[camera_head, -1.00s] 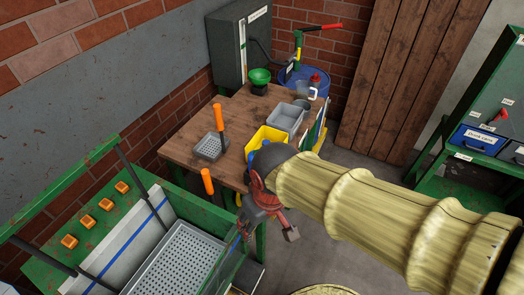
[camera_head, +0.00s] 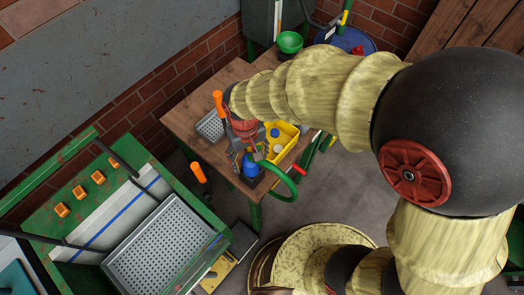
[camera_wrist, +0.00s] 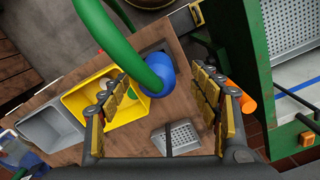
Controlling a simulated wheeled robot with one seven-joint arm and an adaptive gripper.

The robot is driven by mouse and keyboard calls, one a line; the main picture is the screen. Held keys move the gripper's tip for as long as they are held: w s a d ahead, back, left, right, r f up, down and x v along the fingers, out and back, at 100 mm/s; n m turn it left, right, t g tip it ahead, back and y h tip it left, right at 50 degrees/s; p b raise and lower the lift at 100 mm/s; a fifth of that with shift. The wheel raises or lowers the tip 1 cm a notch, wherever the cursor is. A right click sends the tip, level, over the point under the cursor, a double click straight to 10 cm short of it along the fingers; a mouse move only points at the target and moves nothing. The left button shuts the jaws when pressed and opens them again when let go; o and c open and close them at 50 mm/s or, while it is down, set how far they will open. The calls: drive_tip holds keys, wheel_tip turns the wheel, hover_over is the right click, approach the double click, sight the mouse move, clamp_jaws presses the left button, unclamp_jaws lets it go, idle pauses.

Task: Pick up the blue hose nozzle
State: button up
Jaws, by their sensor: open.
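The blue hose nozzle (camera_head: 250,166) is at the front edge of the wooden table in the head view, with a green hose (camera_head: 289,182) looping from it. In the wrist view the blue nozzle (camera_wrist: 161,72) lies between and beyond my spread fingers, with the green hose (camera_wrist: 112,32) running to the upper left. My gripper (camera_head: 243,158) is over the table, close to the nozzle; it also shows in the wrist view (camera_wrist: 165,88), open with nothing between its pads. The exact gap to the nozzle is hard to tell.
A yellow bin (camera_wrist: 129,113) stands beside the nozzle, with a grey bin (camera_wrist: 48,131) beyond. A perforated tray (camera_wrist: 183,137) lies on the table (camera_head: 183,118).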

drive_tip(key=shift+w+r, duration=0.15)
drive_tip(key=shift+w, duration=0.45)
drive_tip(key=shift+a+f+m, duration=0.1)
drive_tip(key=shift+f+m, duration=0.2)
drive_tip(key=shift+f, duration=0.15)
drive_tip(key=shift+f+b, duration=1)
drive_tip(key=shift+f, duration=2.45)
drive_tip(key=shift+c, duration=0.2)
drive_tip(key=c, duration=1.3)
